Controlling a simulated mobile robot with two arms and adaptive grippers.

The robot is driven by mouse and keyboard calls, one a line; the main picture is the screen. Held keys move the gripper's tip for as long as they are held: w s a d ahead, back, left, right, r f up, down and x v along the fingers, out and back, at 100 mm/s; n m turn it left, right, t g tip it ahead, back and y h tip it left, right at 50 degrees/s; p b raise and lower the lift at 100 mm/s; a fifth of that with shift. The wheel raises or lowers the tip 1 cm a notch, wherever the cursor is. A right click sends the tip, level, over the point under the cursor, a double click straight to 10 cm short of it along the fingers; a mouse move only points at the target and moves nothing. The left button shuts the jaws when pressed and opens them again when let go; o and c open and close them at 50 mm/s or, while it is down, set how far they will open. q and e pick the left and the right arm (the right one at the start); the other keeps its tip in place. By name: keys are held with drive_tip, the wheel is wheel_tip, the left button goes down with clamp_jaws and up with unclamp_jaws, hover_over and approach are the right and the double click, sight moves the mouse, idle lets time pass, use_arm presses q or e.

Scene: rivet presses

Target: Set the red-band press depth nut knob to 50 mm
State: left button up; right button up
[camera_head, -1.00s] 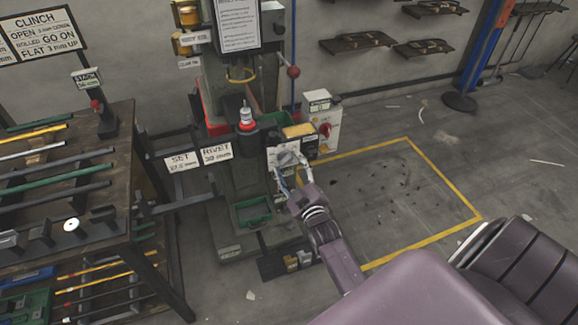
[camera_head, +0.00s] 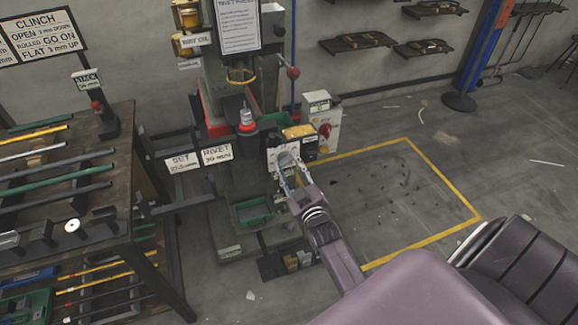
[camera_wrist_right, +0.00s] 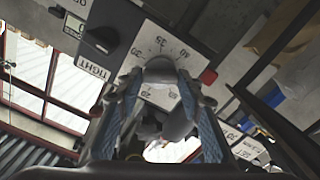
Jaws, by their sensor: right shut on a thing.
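The red-band press (camera_head: 247,127) stands at the middle of the head view, with a red ring around its dark column. My right gripper (camera_head: 288,163) is at the front of the press, right of its two white signs. In the right wrist view my right gripper (camera_wrist_right: 160,100) has its blue-padded fingers on either side of a grey rounded knob (camera_wrist_right: 160,68), shut on it. A white dial plate (camera_wrist_right: 156,45) with numbers lies behind the knob. The numbers are partly covered by the knob and fingers, and I cannot read the setting surely. My left gripper does not show.
A white box with a red knob (camera_head: 325,130) stands right of the press. In the wrist view a black knob (camera_wrist_right: 100,40) sits beside a "TIGHT" label (camera_wrist_right: 93,67). A rack table (camera_head: 70,150) with rods is at the left.

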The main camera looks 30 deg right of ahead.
drive_tip(key=m+p, duration=0.1)
drive_tip(key=m, duration=1)
idle(0.5)
drive_tip(key=o, duration=1.2)
drive_tip(key=shift+c, duration=0.2)
drive_tip(key=v, duration=1.2)
drive_tip(key=shift+f, duration=0.1)
